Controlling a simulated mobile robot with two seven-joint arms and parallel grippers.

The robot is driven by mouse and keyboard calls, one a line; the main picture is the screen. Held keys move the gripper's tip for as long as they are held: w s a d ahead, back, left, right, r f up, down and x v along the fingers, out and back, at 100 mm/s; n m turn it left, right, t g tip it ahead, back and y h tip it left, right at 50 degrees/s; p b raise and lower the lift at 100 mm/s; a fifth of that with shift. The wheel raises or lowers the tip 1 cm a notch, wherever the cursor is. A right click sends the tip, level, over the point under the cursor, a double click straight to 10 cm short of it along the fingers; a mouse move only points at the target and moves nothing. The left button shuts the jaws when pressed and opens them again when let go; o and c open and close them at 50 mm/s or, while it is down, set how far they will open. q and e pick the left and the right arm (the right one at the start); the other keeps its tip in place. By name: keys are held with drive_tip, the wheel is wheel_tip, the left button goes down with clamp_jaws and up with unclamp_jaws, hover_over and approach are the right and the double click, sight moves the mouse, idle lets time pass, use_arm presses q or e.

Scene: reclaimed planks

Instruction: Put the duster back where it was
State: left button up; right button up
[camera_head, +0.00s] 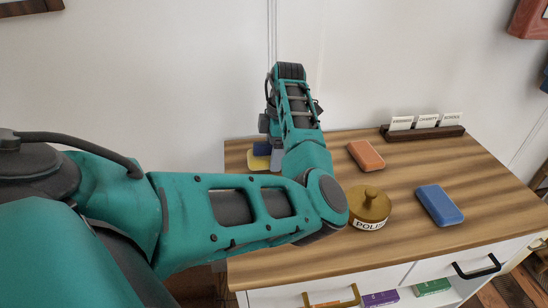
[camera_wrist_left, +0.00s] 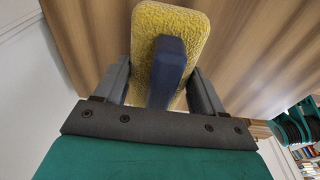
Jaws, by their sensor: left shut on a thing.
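The duster has a yellow fuzzy pad and a dark blue handle. In the head view the duster (camera_head: 258,162) shows at the left back of the wooden top, partly hidden behind my left arm. My left gripper (camera_wrist_left: 160,82) is shut on the duster, which also fills the middle of the left wrist view (camera_wrist_left: 185,28), with the blue handle between the two grey fingers. In the head view my arm mostly hides these fingers. I cannot tell whether the pad touches the wood. My right gripper is not in view.
The wooden top (camera_head: 420,160) carries an orange block (camera_head: 366,155), a blue block (camera_head: 439,205), a brass polish tin (camera_head: 369,205) and a dark holder with white cards (camera_head: 425,134) at the back. Drawers with handles are below, holding small boxes. A wall stands behind.

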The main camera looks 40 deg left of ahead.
use_arm(q)
drive_tip(key=shift+f, duration=0.75)
drive_tip(key=shift+f, duration=0.1)
drive_tip(key=o, duration=1)
drive_tip(key=r, duration=0.4)
drive_tip(key=w+r+p, duration=0.1)
drive_tip(key=r, duration=0.3)
drive_tip(key=d+r+p, duration=0.1)
drive_tip(key=r, duration=0.3)
drive_tip(key=shift+w+r, duration=0.1)
drive_tip(key=shift+w, duration=0.1)
